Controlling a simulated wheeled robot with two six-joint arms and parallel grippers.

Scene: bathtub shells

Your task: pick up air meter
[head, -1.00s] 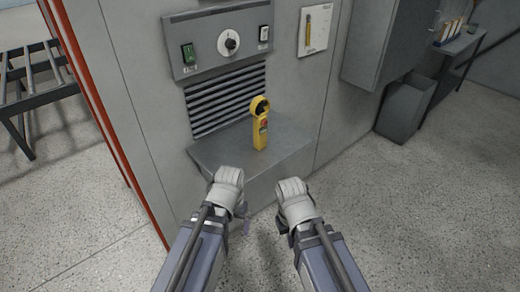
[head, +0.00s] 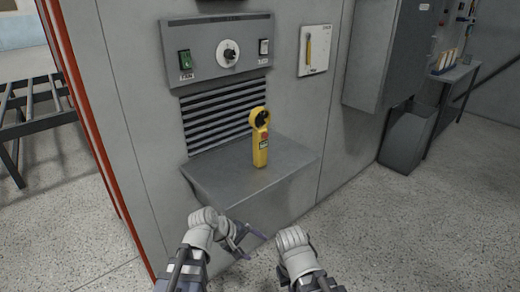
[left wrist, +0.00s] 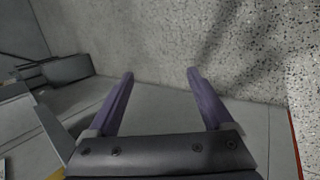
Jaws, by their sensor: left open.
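The yellow air meter (head: 260,139) stands upright on a grey ledge (head: 220,182) below a vent. Its round head is at the top. My left gripper (head: 256,246) is open and empty in front of the ledge, below and a little left of the meter, clear of it. Its two purple fingers are spread in the left wrist view (left wrist: 160,73), with only floor and grey surfaces beyond them. My right gripper (head: 295,245) is right of the left one, lower than the ledge. Its fingers are hidden behind its wrist.
A control panel (head: 221,49) with a dial and switches is above the louvred vent (head: 222,120). A grey bin (head: 407,138) stands at right. A roller rack (head: 38,116) is at left. The ledge around the meter is clear.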

